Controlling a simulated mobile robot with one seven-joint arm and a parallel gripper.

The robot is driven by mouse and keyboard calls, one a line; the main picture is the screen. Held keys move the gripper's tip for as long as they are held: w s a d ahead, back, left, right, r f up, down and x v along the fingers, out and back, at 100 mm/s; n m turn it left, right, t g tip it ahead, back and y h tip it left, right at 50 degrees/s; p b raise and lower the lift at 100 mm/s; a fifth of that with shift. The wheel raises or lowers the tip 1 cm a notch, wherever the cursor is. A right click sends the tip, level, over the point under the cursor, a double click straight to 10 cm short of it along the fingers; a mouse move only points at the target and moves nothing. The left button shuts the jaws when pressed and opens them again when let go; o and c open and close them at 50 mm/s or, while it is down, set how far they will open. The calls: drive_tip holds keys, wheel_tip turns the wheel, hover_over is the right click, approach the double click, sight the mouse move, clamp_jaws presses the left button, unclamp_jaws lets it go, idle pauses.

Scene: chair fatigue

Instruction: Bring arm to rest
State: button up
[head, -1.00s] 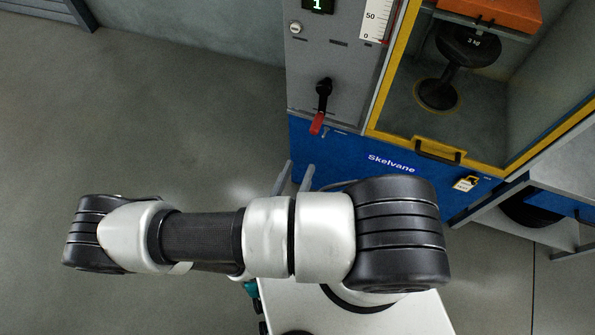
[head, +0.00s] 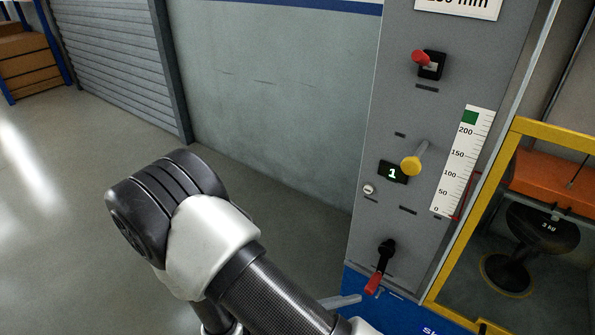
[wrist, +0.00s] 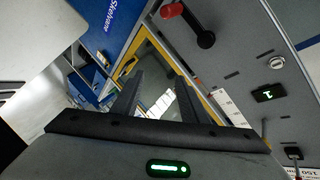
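My arm (head: 210,245) reaches up from the lower edge of the head view, its black elbow bent at the left. My gripper (wrist: 158,84) shows in the wrist view with two dark fingers apart and nothing visible between them. In the head view only a grey finger shows beside the lower part of the machine, and the rest of the gripper is hidden or out of frame. The fingers appear near the machine's front; I cannot tell whether they touch it.
A yellow-framed guard (head: 480,215) covers a chamber with a black 3 kg weight (head: 535,240). Open floor (head: 90,200) lies left.

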drive_tip(key=s+d+r+n+y+p, duration=0.1)
drive_tip(key=r+n+y+p, duration=0.6)
drive_tip(key=r, duration=1.6)
drive_tip(key=s+d+r+n+y+p, duration=0.2)
drive_tip(key=r+n+y+p, duration=0.5)
drive_tip(key=r+n, duration=1)
wheel_tip(320, 180, up, 8)
drive_tip(key=p, duration=0.3)
drive_tip(key=shift+f, duration=0.25)
